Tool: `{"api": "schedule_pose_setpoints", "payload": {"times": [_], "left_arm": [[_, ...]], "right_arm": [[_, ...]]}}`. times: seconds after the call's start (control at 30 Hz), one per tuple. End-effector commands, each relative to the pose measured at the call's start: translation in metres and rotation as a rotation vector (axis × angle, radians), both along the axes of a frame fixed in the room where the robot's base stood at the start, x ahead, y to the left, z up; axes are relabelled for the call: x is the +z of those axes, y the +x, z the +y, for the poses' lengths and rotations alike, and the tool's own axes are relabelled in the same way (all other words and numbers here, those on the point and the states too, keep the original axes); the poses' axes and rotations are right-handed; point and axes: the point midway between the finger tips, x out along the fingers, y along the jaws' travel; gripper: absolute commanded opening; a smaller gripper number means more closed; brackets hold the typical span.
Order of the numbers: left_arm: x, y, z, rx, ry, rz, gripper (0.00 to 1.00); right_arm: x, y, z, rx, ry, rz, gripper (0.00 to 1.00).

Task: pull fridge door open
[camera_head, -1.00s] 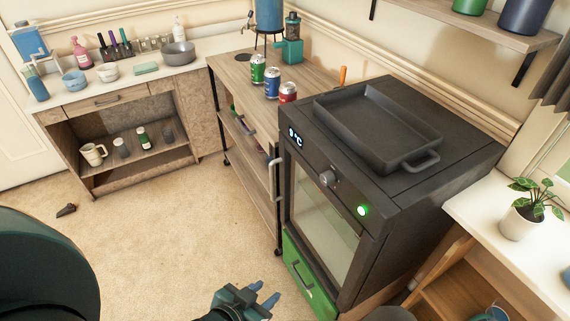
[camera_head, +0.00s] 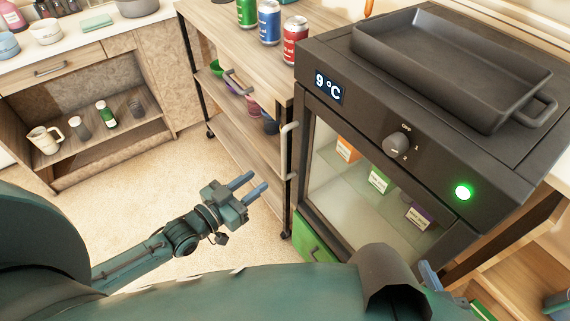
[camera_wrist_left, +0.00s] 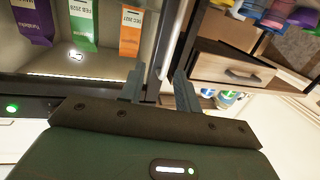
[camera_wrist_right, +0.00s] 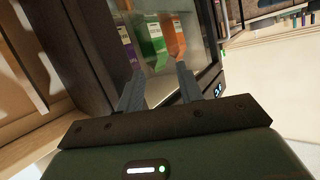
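The fridge (camera_head: 430,150) is a black box with a glass door (camera_head: 330,185), a 9 °C display and a lit green light. The door looks closed; cartons show behind the glass. Its pale vertical handle (camera_head: 288,150) is on the door's left side. My left gripper (camera_head: 257,181) is open and empty, in front of and a little below the handle, apart from it in the head view. In the left wrist view, the handle (camera_wrist_left: 170,45) lies between and beyond the fingers (camera_wrist_left: 158,84). My right gripper (camera_wrist_right: 158,82) is open and empty, facing the cartons; the head view mostly hides it.
A black tray (camera_head: 450,65) lies on top of the fridge. A wooden shelf cart (camera_head: 215,45) with several cans stands close on the left. A green drawer (camera_head: 312,240) is below the door. The floor (camera_head: 130,195) at left is clear.

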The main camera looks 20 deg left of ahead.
Motion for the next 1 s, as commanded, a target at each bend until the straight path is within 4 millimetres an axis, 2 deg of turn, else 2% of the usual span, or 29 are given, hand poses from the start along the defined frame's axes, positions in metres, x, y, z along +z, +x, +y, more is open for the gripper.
{"api": "schedule_pose_setpoints", "payload": {"times": [0.03,0.1,0.23,0.37,0.7,0.83,1.0], "left_arm": [[-0.005,0.005,0.007,-0.001,-0.004,-0.026,0.33],[-0.003,0.009,0.012,-0.001,-0.013,-0.047,0.33],[0.000,0.019,0.012,0.001,-0.020,-0.063,0.33],[0.001,0.038,0.001,0.000,-0.021,-0.064,0.33],[0.000,0.100,-0.030,0.000,-0.019,-0.062,0.33],[0.000,0.116,-0.038,0.001,-0.019,-0.061,0.33],[0.000,0.126,-0.044,0.000,-0.019,-0.059,0.33]], "right_arm": [[-0.005,-0.001,0.000,0.000,0.004,-0.008,0.36],[-0.004,-0.001,0.000,-0.001,0.008,-0.015,0.36],[-0.001,-0.001,-0.001,-0.001,0.009,-0.022,0.36],[-0.001,-0.002,-0.002,-0.003,0.008,-0.030,0.36],[-0.002,-0.003,-0.004,-0.005,-0.003,-0.058,0.36],[-0.005,-0.002,-0.003,0.002,-0.009,-0.057,0.36],[-0.006,-0.002,-0.001,0.007,-0.014,-0.055,0.36]]}}
